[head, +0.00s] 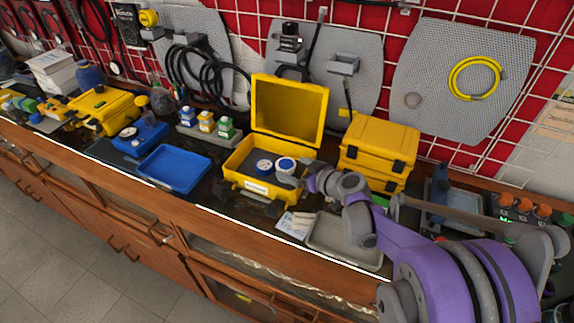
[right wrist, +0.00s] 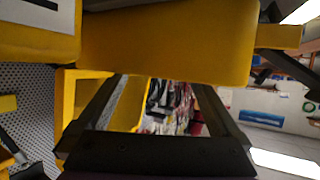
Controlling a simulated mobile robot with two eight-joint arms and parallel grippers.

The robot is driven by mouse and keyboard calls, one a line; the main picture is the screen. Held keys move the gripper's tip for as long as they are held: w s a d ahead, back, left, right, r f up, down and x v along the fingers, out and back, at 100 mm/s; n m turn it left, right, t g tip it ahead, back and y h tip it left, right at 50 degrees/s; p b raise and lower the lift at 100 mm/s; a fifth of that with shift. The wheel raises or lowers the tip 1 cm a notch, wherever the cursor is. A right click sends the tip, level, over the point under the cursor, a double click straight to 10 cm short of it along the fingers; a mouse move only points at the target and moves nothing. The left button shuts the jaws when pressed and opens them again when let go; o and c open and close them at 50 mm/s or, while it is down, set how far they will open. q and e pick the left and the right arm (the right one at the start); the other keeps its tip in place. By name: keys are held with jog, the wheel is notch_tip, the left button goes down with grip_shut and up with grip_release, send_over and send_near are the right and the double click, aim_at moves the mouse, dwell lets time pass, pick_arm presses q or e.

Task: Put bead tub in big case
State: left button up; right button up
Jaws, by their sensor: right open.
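The open yellow big case (head: 240,184) stands on the bench with its lid (head: 290,108) raised at the back. Inside it are a round piece with a blue-and-white top (head: 263,167) and a white tub with a blue top (head: 286,163). I cannot tell for sure which is the bead tub. My right gripper (head: 287,180) is at the right side of the case opening, close beside the white tub, with its jaws open. In the right wrist view its dark fingers (right wrist: 160,85) are apart, with yellow case surfaces around them and no tub visible. My left gripper is not in view.
Stacked yellow cases (head: 378,150) stand right of the big case. A blue tray (head: 174,169) lies to its left, with small bottles (head: 206,122) on a rack behind.

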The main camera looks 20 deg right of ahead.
jog(key=v, duration=0.7)
jog(key=shift+s, duration=0.3)
